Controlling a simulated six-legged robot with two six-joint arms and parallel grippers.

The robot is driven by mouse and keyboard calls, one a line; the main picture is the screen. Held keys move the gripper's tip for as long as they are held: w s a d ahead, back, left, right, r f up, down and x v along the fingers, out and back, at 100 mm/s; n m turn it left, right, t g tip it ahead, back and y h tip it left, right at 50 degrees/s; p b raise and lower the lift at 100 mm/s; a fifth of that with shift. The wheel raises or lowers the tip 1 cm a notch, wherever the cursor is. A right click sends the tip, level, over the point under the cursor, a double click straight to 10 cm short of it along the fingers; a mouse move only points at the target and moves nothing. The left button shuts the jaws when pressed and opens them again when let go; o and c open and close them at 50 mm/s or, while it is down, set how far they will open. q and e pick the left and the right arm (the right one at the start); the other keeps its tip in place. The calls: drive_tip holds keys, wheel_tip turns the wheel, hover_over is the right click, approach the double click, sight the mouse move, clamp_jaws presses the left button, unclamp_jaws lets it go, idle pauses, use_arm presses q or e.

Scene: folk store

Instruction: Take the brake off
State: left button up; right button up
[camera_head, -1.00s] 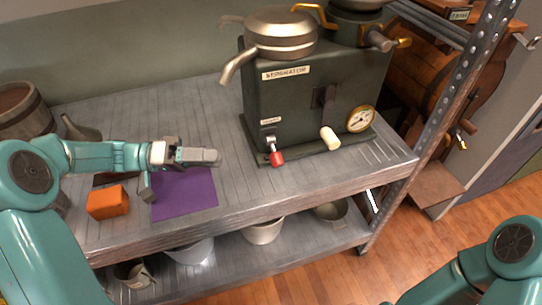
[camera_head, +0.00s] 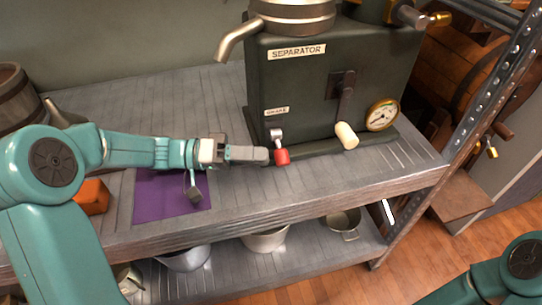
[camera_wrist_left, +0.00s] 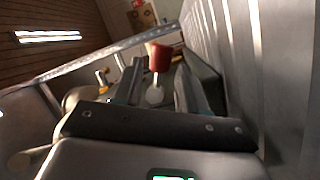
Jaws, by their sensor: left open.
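The dark green separator (camera_head: 300,85) stands on the grey shelf. Its brake lever (camera_head: 280,153), with a red grip, sits low on the front under a small label reading BRAKE (camera_head: 277,112). The lever points down and outward. My left gripper (camera_head: 234,172) is open, just left of the red grip, its upper finger almost at the grip in the head view; contact cannot be told. In the left wrist view the red grip (camera_wrist_left: 160,57) and its pale stem appear between and beyond the two dark fingers (camera_wrist_left: 160,95). My right gripper is out of view; only part of that arm shows.
A crank with a cream handle (camera_head: 346,135) and a dial gauge (camera_head: 381,115) are right of the brake lever. A metal spout (camera_head: 238,40) juts out above. A purple cloth (camera_head: 160,205), an orange block (camera_head: 92,197) and a barrel (camera_head: 18,100) are on the left.

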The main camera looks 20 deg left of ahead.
sight(280, 148)
use_arm(q)
drive_tip(key=shift+x, duration=1.7)
drive_tip(key=shift+w, duration=0.1)
drive_tip(key=shift+a, duration=0.1)
clamp_jaws()
